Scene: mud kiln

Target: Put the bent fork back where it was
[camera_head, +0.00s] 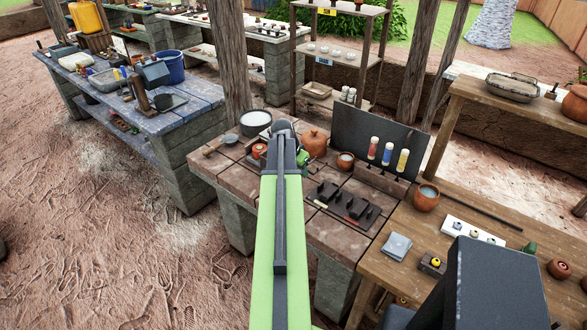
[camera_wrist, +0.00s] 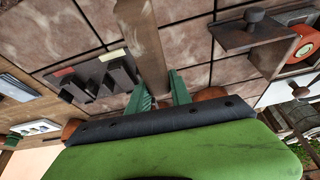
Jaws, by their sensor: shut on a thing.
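In the wrist view my gripper (camera_wrist: 160,92) has its two green fingers closed around a brown, worn wooden piece (camera_wrist: 146,45), which I take to be the bent fork. The piece runs from between the fingers up to the top edge of the picture; no prongs show. In the head view my gripper (camera_head: 303,157) is over the tiled workbench, largely hidden behind my arm, and the fork cannot be made out. A black rack (camera_head: 345,206) with several upright blocks and coloured labels lies on the bench to the right; it also shows in the wrist view (camera_wrist: 98,76).
A terracotta jar (camera_head: 314,143), a small pot (camera_head: 345,161) and a dark upright panel (camera_head: 372,133) with coloured tubes stand behind the rack. A white-filled bowl (camera_head: 255,122) stands at the back left. A wooden table (camera_head: 400,262) adjoins on the right. Wooden posts (camera_head: 232,65) rise behind.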

